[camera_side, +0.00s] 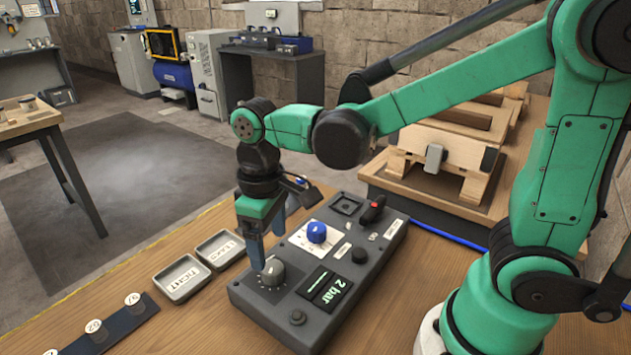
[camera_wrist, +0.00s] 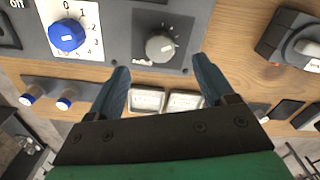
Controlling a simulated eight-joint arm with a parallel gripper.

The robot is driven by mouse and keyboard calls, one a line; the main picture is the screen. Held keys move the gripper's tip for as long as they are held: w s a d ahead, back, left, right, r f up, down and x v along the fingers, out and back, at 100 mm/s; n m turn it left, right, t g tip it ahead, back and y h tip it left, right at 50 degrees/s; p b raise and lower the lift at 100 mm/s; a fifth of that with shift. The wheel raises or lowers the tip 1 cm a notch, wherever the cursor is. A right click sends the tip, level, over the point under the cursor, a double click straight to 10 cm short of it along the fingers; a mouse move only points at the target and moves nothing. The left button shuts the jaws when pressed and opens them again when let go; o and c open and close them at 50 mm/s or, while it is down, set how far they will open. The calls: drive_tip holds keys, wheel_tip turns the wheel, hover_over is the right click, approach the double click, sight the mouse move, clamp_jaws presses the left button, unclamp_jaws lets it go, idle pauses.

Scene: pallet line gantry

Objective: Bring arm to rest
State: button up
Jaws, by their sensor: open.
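My green arm reaches over a wooden bench in the side view. My gripper (camera_side: 268,235) points down at the left end of a grey control panel (camera_side: 245,291), its blue-grey fingers apart and nothing held between them. A grey knob (camera_side: 272,271) on the panel is close by the fingertips. In the wrist view my gripper (camera_wrist: 161,66) is spread, and the grey knob (camera_wrist: 160,46) shows between and just beyond the tips. Whether a finger touches the knob cannot be told. A blue knob (camera_side: 316,231) on a white dial stands nearby on the panel.
The panel also has a lit display (camera_side: 325,288) reading 2 bar and a red-handled switch (camera_side: 373,208). Two small labelled trays (camera_side: 182,278) lie left of it. A dark numbered strip (camera_side: 110,327) is at the front left. A wooden pallet stack (camera_side: 440,150) stands behind.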

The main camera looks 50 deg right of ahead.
drive_tip(key=shift+r, duration=0.15)
drive_tip(key=shift+d, duration=0.1)
drive_tip(key=s+d+r+m+t, duration=0.2)
drive_tip(key=d+r+m+t, duration=0.1)
drive_tip(key=d+t, duration=0.3)
drive_tip(key=shift+s+d+r+m+t, duration=0.15)
drive_tip(key=shift+s+m+t, duration=0.1)
drive_tip(key=shift+m+t, duration=0.25)
idle(0.3)
